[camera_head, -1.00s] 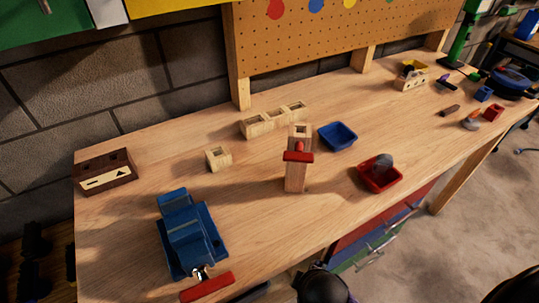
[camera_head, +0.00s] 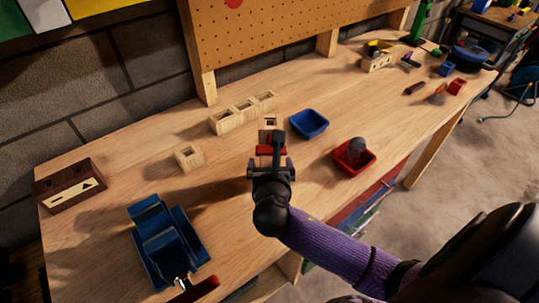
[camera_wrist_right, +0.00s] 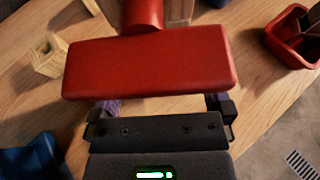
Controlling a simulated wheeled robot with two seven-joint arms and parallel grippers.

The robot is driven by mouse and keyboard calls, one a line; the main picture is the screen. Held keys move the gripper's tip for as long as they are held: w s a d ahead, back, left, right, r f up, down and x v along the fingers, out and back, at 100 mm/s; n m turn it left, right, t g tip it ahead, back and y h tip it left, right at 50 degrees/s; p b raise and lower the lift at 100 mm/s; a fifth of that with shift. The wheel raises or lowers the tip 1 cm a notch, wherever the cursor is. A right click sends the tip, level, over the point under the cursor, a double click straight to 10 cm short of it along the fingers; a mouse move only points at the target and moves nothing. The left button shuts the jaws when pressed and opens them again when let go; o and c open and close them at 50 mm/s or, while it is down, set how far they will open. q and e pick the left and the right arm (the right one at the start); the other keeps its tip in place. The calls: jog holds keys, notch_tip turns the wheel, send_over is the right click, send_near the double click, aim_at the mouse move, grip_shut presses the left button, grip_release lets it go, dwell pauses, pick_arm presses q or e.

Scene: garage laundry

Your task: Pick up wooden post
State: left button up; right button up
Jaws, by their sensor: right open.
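The wooden post (camera_head: 269,122) stands on the workbench in the middle of the head view, with a square hole in its top. A red T-shaped piece with a crossbar (camera_head: 271,150) is at its near side. My right gripper (camera_head: 270,167) is in front of it and hides most of the post. In the right wrist view the red crossbar (camera_wrist_right: 150,68) fills the middle, just ahead of the open, empty jaws (camera_wrist_right: 162,108). A bit of the post (camera_wrist_right: 178,12) shows behind it. I cannot tell whether the gripper touches the crossbar. My left gripper is not in view.
A blue vise (camera_head: 165,240) is at the near left. A small wooden block (camera_head: 188,157) and a row of socketed blocks (camera_head: 242,112) stand behind. A blue tray (camera_head: 309,123) and a red tray (camera_head: 367,160) are to the right. The bench (camera_head: 110,160) is bare between them.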

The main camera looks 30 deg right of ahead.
aim_at(270, 161)
jog(key=b+x, duration=0.1)
jog(key=x, duration=0.3)
jog(key=shift+f, duration=0.2)
jog(key=shift+s+r, duration=0.1)
grip_shut()
